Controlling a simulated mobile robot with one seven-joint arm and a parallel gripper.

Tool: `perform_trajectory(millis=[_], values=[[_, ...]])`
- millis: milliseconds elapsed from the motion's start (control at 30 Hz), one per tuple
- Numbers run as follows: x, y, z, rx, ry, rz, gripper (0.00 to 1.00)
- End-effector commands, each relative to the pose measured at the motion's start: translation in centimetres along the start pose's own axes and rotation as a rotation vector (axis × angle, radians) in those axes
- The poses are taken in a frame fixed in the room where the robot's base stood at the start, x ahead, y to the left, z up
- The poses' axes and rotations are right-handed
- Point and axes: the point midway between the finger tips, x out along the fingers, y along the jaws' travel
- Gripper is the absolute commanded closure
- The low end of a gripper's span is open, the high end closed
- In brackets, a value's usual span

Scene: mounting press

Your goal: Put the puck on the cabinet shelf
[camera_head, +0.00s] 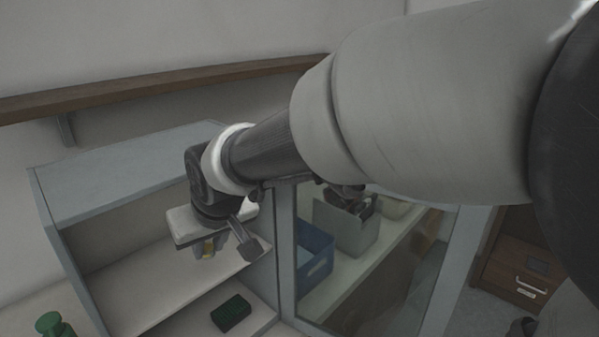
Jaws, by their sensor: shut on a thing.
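The open cabinet (118,175) stands at the left, with a grey-blue frame and pale shelves. My gripper (207,251) points down in front of the cabinet opening, over the upper cabinet shelf (150,290) as seen from here. Only a bit of the puck shows between the fingers; the rest is hidden. I cannot tell how high it is above the shelf or whether it touches it.
A dark green box (231,313) lies on a lower shelf. A green object (54,324) stands at the bottom left. A glass panel (345,300) right of the opening shows a blue bin (316,262) behind it. A wooden drawer unit (515,272) is at the right.

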Motion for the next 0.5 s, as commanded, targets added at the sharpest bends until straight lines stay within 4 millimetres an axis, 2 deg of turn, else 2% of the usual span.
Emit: perform_trajectory(millis=[100, 333, 500], values=[[0.8, 0.0, -1.3, 0.001, -0.001, -0.001, 0.99], [1.8, 0.0, -2.6, 0.000, -0.001, 0.000, 0.99], [4.2, 0.0, -0.8, -0.001, -0.003, 0.000, 0.99]])
